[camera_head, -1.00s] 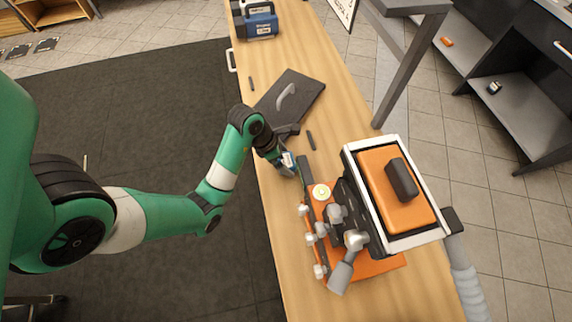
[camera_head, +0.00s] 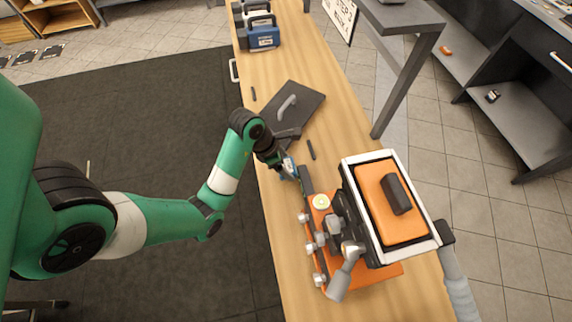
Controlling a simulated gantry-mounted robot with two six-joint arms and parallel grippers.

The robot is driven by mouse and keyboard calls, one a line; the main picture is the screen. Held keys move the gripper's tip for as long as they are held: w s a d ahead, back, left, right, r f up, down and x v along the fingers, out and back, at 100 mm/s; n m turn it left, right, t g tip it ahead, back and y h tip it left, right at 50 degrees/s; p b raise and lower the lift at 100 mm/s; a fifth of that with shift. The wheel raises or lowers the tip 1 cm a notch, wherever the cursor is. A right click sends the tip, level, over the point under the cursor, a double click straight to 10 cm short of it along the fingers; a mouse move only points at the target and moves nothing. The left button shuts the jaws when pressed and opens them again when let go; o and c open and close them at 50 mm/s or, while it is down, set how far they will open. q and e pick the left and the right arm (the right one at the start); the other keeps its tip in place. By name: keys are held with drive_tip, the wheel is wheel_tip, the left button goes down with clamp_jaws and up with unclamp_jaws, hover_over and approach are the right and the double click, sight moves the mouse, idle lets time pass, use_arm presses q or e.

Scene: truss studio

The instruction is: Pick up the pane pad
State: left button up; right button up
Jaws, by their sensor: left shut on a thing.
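An orange pad (camera_head: 383,223) with a dark grip block (camera_head: 397,194) on top lies in a white-rimmed frame (camera_head: 439,238) at the right; it looks like the pane pad. The frame stands tilted on an orange fixture (camera_head: 375,276) with grey knobs and a dark side bar (camera_head: 312,222). My left gripper (camera_head: 294,174) is at the far end of this bar, left of the framed pad and apart from it. It is shut, seemingly on the bar's end; the fingertips are small and the contact is partly hidden. My right gripper is out of view.
A dark flat board (camera_head: 305,98) with a grey handle lies beyond my left gripper. A small dark stick (camera_head: 311,149) lies beside it. Blue cases (camera_head: 263,38) stand at the table's far end. Bare wood shows front left.

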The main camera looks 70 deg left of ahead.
use_arm(q)
drive_tip(key=s+a+r+p, duration=0.1)
drive_tip(key=s+r+p, duration=0.9)
drive_tip(key=s+p, duration=0.35)
wheel_tip(320, 180, up, 23)
drive_tip(key=p, duration=2.2)
drive_tip(key=shift+s+r, duration=0.2)
drive_tip(key=shift+s, duration=0.05)
drive_tip(key=shift+f, duration=0.1)
